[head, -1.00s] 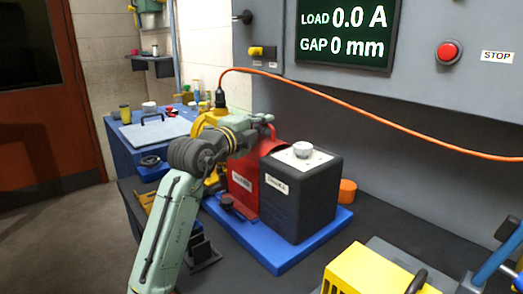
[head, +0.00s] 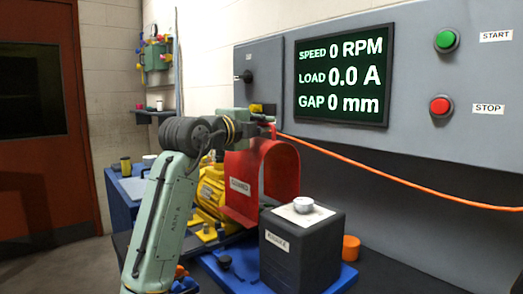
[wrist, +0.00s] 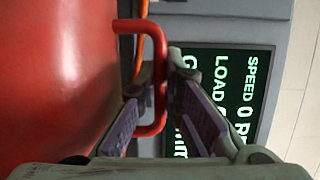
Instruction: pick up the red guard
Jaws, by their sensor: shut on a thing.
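The red guard (head: 239,186), an arched shell with a white label, hangs in the head view above the blue base plate (head: 240,284), beside the black box. Its red bar handle (wrist: 160,80) lies between the fingers in the wrist view, with the red shell (wrist: 60,70) filling the left side. My gripper (wrist: 153,100) is shut on that handle; in the head view my gripper (head: 264,122) is at the top of the guard, its fingers partly hidden.
A yellow motor (head: 209,189) shows under and left of the guard. A black box (head: 300,247) with a silver knob stands in front right. An orange cable (head: 400,186) runs past behind. The grey panel with a screen (head: 342,77) is close behind; an orange cylinder (head: 351,248) stands right of the box.

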